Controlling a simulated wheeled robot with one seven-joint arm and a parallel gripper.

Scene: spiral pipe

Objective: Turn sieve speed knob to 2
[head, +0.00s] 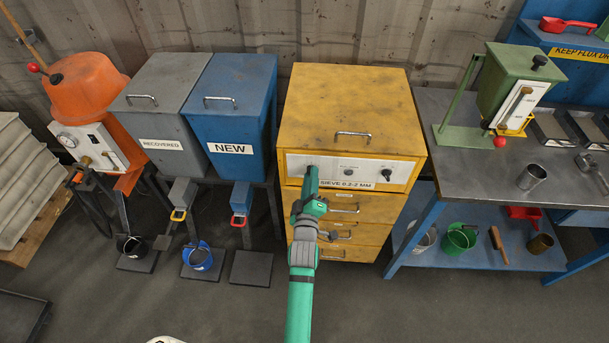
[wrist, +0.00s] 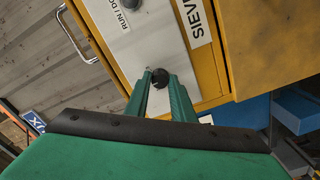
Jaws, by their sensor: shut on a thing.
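The yellow sieve cabinet (head: 345,110) has a pale control panel (head: 335,167) on its front, above a label reading "SIEVE 0.2-2 MM" (head: 347,184). My gripper (head: 311,172) is at the left end of this panel. In the wrist view my gripper (wrist: 160,88) has its green fingers on both sides of a small dark round knob (wrist: 160,77) and is shut on it. Its scale and pointer cannot be read; my gripper covers that part of the panel in the head view. Another black knob (head: 387,174) sits at the panel's right end.
A small control (head: 348,172) sits mid-panel; "RUN" lettering (wrist: 130,22) shows in the wrist view. A metal handle (head: 353,134) is above the panel, drawers (head: 345,215) below. A blue bin (head: 228,110) stands left, a workbench (head: 440,150) right. Floor in front is open.

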